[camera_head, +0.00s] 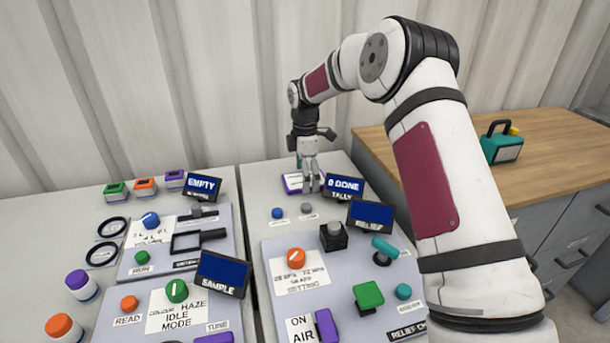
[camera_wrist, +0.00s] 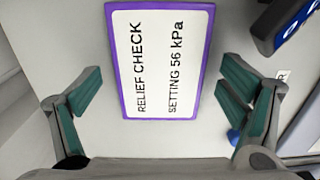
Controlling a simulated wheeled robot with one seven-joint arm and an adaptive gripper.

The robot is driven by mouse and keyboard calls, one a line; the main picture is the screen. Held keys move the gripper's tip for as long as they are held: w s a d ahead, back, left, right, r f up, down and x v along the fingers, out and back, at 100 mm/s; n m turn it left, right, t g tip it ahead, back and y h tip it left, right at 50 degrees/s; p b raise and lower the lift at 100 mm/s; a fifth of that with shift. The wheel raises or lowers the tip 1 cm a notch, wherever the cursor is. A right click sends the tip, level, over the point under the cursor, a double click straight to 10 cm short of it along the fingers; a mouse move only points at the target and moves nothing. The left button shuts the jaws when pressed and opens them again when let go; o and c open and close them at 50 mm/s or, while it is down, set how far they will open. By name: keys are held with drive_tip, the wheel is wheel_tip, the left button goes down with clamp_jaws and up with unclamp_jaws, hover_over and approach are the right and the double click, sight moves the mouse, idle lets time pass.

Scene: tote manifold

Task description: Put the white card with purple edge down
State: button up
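The white card with purple edge (camera_wrist: 160,62) lies flat on the grey table top in the wrist view. It reads "RELIEF CHECK SETTING 56 kPa". In the head view, the card (camera_head: 291,184) is at the back of the right-hand table, partly hidden by my gripper (camera_head: 310,184). My gripper is just above the card, pointing down. In the wrist view its two green-padded fingers are spread wide, one on each side of the card, with a gap to each edge. Nothing is held between them.
The "0 DONE" tally display (camera_head: 345,188) stands close to the right of my gripper. Blue and grey knobs (camera_head: 278,213) sit in front of the card. A control panel (camera_head: 345,270) fills the nearer table. A wooden counter (camera_head: 470,160) is on the right.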

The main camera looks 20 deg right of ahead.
wheel_tip(320, 180, up, 12)
drive_tip(key=s+a+r+m, duration=0.1)
drive_tip(key=s+r+m, duration=0.2)
drive_tip(key=s+r, duration=0.6)
drive_tip(key=s+r+m+h, duration=0.1)
drive_tip(key=s+r+m, duration=0.2)
drive_tip(key=s, duration=0.5)
drive_tip(key=s+r+m, duration=0.2)
drive_tip(key=s+r, duration=0.1)
drive_tip(key=s, duration=0.4)
drive_tip(key=s+f+m, duration=0.2)
drive_tip(key=s+m, duration=0.1)
drive_tip(key=s, duration=0.5)
drive_tip(key=s+f+m+t, duration=0.1)
drive_tip(key=s+f+m, duration=0.2)
drive_tip(key=s, duration=0.6)
drive_tip(key=s+f+m+y, duration=0.1)
drive_tip(key=s+m, duration=0.3)
drive_tip(key=s, duration=0.5)
drive_tip(key=shift+d+f+t+p, duration=0.4)
drive_tip(key=shift+d+f, duration=0.05)
drive_tip(key=shift+f, duration=0.2)
drive_tip(key=shift+s, duration=0.1)
